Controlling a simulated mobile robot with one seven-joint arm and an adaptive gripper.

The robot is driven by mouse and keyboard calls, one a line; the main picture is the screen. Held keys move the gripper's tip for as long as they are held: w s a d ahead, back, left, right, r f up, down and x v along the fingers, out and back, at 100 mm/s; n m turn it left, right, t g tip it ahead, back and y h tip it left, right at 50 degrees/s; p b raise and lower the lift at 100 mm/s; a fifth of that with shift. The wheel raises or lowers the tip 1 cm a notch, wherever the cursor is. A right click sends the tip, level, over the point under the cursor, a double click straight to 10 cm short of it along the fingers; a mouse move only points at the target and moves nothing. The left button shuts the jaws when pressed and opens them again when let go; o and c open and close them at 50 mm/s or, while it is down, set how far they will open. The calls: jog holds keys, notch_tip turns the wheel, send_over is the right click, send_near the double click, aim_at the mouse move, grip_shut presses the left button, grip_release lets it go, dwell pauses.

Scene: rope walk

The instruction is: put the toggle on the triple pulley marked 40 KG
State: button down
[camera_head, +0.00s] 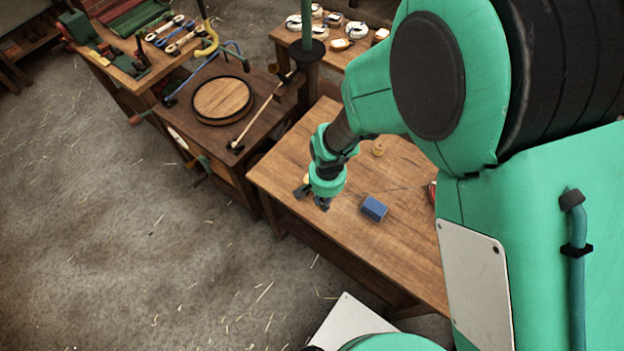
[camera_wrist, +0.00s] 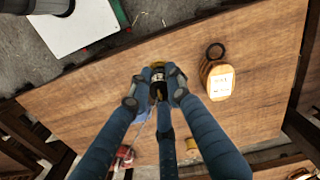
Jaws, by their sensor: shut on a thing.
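My gripper (camera_head: 322,205) is low over the near wooden table, and its fingers also show in the wrist view (camera_wrist: 157,82). The fingers are shut on a small dark and yellow thing (camera_wrist: 158,88) that looks like the toggle; they hide most of it. A wooden pulley block (camera_wrist: 220,82) with a pale label and a black ring lies to the right of the fingers in the wrist view, apart from them. Its label is too small to read. In the head view the block is mostly hidden behind my gripper.
A blue box (camera_head: 374,208) stands on the near table (camera_head: 400,255), close to my gripper. A yellow spool (camera_head: 379,150) and a red thing (camera_wrist: 122,158) are also there. Several pulleys with pale labels (camera_head: 356,30) sit on the back table. A round wooden disc (camera_head: 222,99) lies on another bench.

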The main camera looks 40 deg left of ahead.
jog(key=shift+s+d, duration=0.75)
jog(key=shift+d, duration=0.2)
jog(key=w+a, duration=0.3)
jog(key=a, duration=0.1)
jog(key=w+a+f, duration=0.1)
jog(key=w+a, duration=0.2)
jog(key=a, duration=0.1)
jog(key=w+a, duration=0.4)
jog(key=shift+a+f, duration=0.3)
jog(key=shift+a, duration=0.05)
jog(key=shift+s, duration=0.1)
jog(key=shift+f, duration=1.7)
jog(key=shift+f, duration=0.15)
jog(key=c, duration=1.6)
grip_release()
jog(key=shift+c, duration=0.2)
